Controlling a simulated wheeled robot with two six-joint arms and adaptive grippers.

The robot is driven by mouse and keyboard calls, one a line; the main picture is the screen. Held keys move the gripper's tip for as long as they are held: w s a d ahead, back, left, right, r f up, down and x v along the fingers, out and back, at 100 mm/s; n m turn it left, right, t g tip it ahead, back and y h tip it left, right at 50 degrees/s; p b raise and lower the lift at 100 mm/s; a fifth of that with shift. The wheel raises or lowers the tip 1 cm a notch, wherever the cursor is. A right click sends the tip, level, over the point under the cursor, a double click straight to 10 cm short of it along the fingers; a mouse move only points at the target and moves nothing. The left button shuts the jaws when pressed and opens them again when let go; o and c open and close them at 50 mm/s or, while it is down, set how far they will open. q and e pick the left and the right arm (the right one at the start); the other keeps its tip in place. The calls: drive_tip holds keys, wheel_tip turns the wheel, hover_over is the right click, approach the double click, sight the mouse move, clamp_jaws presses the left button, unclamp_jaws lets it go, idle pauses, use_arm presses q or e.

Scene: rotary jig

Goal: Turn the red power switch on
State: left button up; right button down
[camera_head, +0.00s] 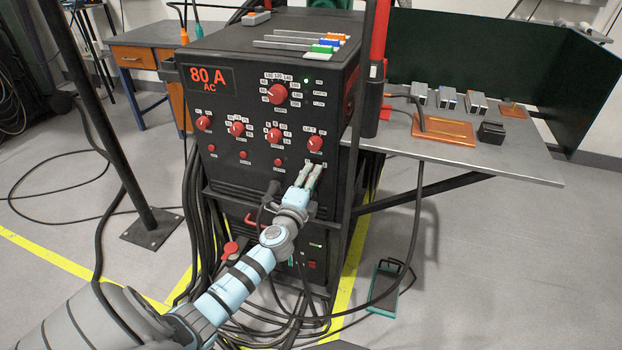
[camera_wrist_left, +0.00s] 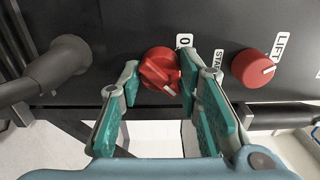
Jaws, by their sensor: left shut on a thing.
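The red power switch (camera_wrist_left: 160,69) is a round red knob with a raised grip, low on the front of the black welding machine (camera_head: 345,100). In the left wrist view, labels "0" and "START" sit beside it. My left gripper (camera_head: 312,168) reaches the lower right of the machine's front panel. In the left wrist view, its two teal-padded fingers (camera_wrist_left: 162,80) are shut around the switch, one on each side. In the head view the switch is hidden behind the fingers. My right gripper is not in view.
A red "LIFT" knob (camera_wrist_left: 255,68) is close to the right finger. A thick black cable plug (camera_wrist_left: 52,70) is to the left. A metal table (camera_head: 515,160) with a copper plate (camera_head: 443,130) stands right of the machine. Cables lie on the floor.

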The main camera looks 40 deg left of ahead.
use_arm(q)
drive_tip(key=o, duration=1.1)
drive_tip(key=shift+o, duration=0.3)
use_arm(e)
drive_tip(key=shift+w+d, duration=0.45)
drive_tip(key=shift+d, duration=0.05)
use_arm(q)
drive_tip(key=v, duration=1.2)
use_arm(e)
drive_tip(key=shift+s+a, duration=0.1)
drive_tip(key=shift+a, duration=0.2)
